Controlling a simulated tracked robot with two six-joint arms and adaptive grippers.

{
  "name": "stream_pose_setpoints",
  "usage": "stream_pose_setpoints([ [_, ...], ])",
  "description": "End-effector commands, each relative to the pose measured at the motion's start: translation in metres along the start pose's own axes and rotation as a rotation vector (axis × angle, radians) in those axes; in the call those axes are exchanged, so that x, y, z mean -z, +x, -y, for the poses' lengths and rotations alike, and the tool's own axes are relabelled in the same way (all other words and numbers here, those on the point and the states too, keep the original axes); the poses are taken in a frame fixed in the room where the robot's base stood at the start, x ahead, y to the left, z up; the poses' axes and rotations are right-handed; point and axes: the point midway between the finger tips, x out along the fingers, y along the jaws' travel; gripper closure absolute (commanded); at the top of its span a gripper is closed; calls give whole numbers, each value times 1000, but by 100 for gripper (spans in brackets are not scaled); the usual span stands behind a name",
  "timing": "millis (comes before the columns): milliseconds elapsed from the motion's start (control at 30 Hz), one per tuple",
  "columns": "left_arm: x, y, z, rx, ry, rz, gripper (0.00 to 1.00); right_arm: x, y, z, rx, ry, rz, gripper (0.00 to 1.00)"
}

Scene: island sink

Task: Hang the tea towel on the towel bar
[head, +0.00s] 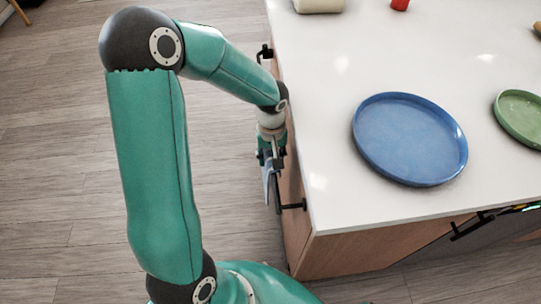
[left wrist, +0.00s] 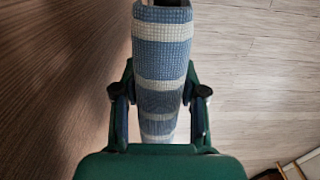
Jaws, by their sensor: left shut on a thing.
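The tea towel (left wrist: 162,60), blue with pale stripes, is between the fingers of my left gripper (left wrist: 160,100) in the left wrist view. The gripper is shut on it. In the head view my left gripper (head: 271,160) points down beside the island's left side, and only a small bluish part of the towel (head: 268,187) shows. The black towel bar (head: 278,197) runs along that side, its near mount beside the gripper, its middle hidden by my arm. The towel is right at the bar; I cannot tell whether the bar carries it. My right gripper is out of view.
The white island top (head: 320,130) holds a blue plate (head: 410,140) and a green plate (head: 522,116). A cream item (head: 318,4) and a red item (head: 400,4) stand at the back.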

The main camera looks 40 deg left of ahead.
Motion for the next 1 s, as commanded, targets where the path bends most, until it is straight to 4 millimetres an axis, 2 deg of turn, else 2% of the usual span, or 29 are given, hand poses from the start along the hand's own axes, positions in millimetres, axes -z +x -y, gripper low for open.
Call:
stream_pose_setpoints([
  [200, 0, 1, 0, -1, 0, -1, 99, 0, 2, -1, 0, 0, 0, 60],
  [233, 0, 1, 0, -1, 0, -1, 57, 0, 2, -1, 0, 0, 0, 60],
  [367, 0, 0, 0, -1, 0, 0, 35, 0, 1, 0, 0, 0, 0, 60],
  [800, 0, 0, 0, -1, -1, -1, 33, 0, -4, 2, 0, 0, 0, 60],
  [1000, 1, -29, 1, -4, -3, -5, 33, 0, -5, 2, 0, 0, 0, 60],
])
